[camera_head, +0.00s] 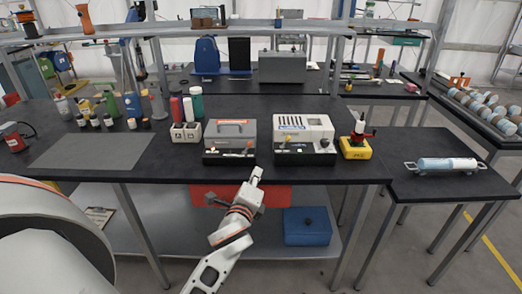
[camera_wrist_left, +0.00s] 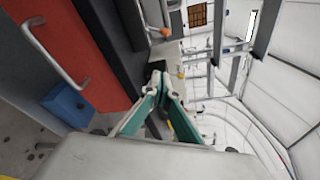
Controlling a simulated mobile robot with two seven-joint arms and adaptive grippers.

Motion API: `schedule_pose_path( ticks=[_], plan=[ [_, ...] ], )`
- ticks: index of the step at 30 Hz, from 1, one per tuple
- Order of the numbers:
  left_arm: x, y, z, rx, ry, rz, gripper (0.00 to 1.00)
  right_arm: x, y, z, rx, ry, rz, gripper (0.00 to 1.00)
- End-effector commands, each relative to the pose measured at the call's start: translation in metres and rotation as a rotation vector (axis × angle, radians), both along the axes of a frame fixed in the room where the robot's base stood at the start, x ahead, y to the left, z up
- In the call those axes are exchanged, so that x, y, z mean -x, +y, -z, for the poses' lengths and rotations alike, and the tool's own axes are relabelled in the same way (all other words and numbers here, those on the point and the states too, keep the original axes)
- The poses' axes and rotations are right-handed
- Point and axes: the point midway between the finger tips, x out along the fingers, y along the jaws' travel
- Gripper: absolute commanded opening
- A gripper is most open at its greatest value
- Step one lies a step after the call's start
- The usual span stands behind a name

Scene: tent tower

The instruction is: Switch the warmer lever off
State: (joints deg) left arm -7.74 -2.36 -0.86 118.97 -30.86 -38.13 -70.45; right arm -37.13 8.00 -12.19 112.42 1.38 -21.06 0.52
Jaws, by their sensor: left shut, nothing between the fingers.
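My left gripper (camera_head: 257,172) is shut and empty, in front of the table edge and just below the gap between the machines. In the left wrist view its green-sided fingers (camera_wrist_left: 160,80) meet at the tips; an orange knob (camera_wrist_left: 165,32) shows past them.
A yellow device with a red top (camera_head: 356,146) stands right of the white machine. A white double holder (camera_head: 186,132) and bottles are at left. Below the tabletop are a red drawer front (camera_head: 215,194) and a blue box (camera_head: 307,227). A grey mat (camera_head: 92,150) lies clear at left.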

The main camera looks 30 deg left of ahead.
Motion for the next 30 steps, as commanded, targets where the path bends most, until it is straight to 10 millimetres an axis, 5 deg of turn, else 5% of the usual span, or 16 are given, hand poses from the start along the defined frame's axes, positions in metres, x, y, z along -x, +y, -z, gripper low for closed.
schedule_pose_path(
  ticks=[10, 25, 30],
  plan=[
    [-0.009, 0.003, 0.0, 0.001, -0.002, 0.001, 0.0, 0.001, 0.0, 0.001, 0.0, 0.001, -0.001, 0.4],
    [-0.095, 0.034, 0.009, 0.003, -0.002, 0.0, 0.0, 0.001, 0.0, 0.003, -0.001, 0.002, 0.0, 0.4],
    [-0.093, 0.057, -0.002, 0.002, -0.002, 0.0, 0.0, 0.0, 0.0, -0.006, 0.0, 0.001, 0.0, 0.4]
  ],
)
